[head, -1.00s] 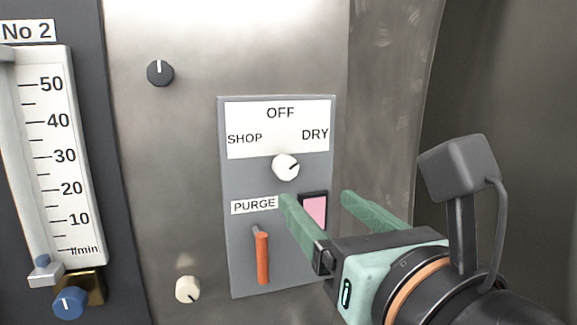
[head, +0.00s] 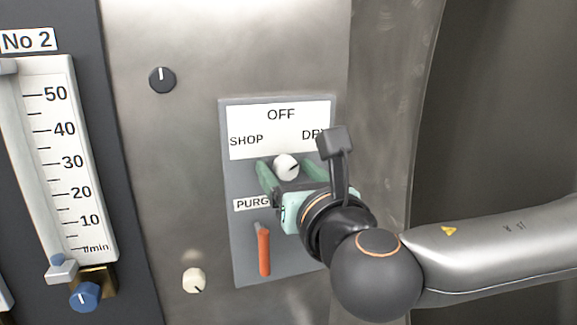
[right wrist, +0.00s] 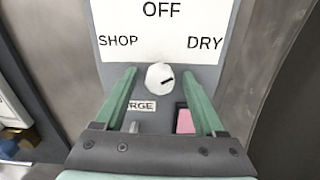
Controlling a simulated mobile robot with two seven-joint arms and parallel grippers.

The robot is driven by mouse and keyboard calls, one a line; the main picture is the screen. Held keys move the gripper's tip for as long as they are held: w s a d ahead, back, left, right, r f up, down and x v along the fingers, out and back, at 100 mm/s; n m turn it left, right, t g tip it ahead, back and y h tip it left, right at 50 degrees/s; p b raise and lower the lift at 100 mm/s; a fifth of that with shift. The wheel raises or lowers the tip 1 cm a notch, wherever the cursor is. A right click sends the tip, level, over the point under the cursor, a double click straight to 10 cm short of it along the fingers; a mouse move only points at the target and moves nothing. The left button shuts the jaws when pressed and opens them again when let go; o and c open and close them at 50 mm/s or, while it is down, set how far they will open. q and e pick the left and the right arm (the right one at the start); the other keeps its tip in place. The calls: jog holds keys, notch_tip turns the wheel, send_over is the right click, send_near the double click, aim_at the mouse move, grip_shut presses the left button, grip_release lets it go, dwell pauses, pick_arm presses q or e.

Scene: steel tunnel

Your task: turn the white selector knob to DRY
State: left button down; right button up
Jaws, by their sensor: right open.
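The white selector knob (head: 286,167) sits on a grey panel (head: 240,272) below a white label plate (head: 265,124) reading SHOP, OFF and DRY. It also shows in the right wrist view (right wrist: 159,77), where its dark mark points right and slightly up, toward DRY. My right gripper (head: 288,170) is open. Its green fingers stand on the left and right of the knob with gaps on both sides. In the right wrist view the knob lies between and slightly beyond the fingertips (right wrist: 160,75); contact is not visible. My left gripper is not in view.
Below are an orange lever (head: 264,252), a partly covered PURGE label (head: 250,204) and a pink button (right wrist: 185,121). A black knob (head: 162,80), a cream knob (head: 194,280) and a flow gauge (head: 70,150) with a blue knob (head: 85,297) are to the left.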

jog(key=shift+c, duration=0.4)
grip_shut()
